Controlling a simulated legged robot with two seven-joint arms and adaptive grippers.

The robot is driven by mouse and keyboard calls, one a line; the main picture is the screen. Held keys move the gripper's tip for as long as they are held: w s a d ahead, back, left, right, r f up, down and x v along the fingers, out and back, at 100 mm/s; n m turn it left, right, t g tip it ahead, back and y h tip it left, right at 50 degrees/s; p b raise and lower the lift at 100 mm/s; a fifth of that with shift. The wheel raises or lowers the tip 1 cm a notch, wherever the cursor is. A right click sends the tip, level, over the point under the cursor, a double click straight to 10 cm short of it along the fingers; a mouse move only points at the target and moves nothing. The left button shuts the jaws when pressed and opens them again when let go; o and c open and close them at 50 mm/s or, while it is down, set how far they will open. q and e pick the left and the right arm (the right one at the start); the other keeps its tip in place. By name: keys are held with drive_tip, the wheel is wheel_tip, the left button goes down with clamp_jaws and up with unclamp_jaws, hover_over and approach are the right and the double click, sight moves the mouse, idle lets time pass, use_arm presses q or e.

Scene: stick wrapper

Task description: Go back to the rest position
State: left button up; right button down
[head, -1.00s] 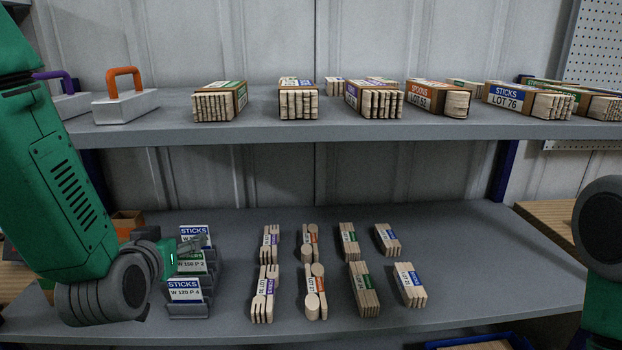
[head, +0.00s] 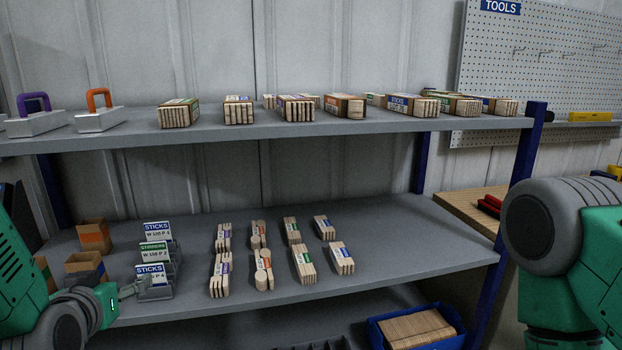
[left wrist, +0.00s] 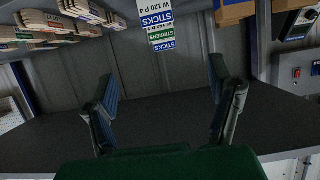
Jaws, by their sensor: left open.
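My left gripper (head: 132,288) is at the lower left in the head view, beside the front of the label holders, and its hold on nothing shows in the left wrist view, where its two fingers (left wrist: 165,100) stand wide apart with bare shelf between them. My left arm (head: 75,318) is low at the left edge. My right arm (head: 560,240) shows at the right edge; its gripper is out of view. The label cards reading STICKS and STIRRERS (head: 155,253) stand in grey holders, and also show in the left wrist view (left wrist: 158,30).
Wrapped stick bundles (head: 222,272) stand in two rows on the lower shelf (head: 400,250). More bundles (head: 297,108) and two handled blocks (head: 100,118) are on the upper shelf (head: 350,130). Small cardboard boxes (head: 93,236) are at left. A blue crate (head: 415,328) is below right.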

use_arm(q)
drive_tip(key=s+d+f+m+g+h+b, duration=0.1)
drive_tip(key=s+f+g, duration=0.1)
drive_tip(key=s+f, duration=0.35)
drive_tip(key=s+d+f+g+b, duration=0.1)
drive_tip(key=s+f+g, duration=0.1)
drive_tip(key=f, duration=0.7)
drive_tip(key=s+d+f+m+g+h+b, duration=0.1)
drive_tip(key=s+d+f+g, duration=0.15)
drive_tip(key=f, duration=0.55)
drive_tip(key=s+f+g, duration=0.3)
drive_tip(key=s+f, duration=0.3)
drive_tip(key=s, duration=0.3)
drive_tip(key=s+f+m+g+h+b, duration=0.1)
drive_tip(key=s+f+g, duration=0.2)
drive_tip(key=s+f, duration=0.4)
drive_tip(key=shift+s+d, duration=0.3)
drive_tip(key=shift+s, duration=0.95)
use_arm(e)
drive_tip(key=f, duration=0.4)
drive_tip(key=shift+w+f, duration=0.35)
drive_tip(key=shift+f, duration=0.05)
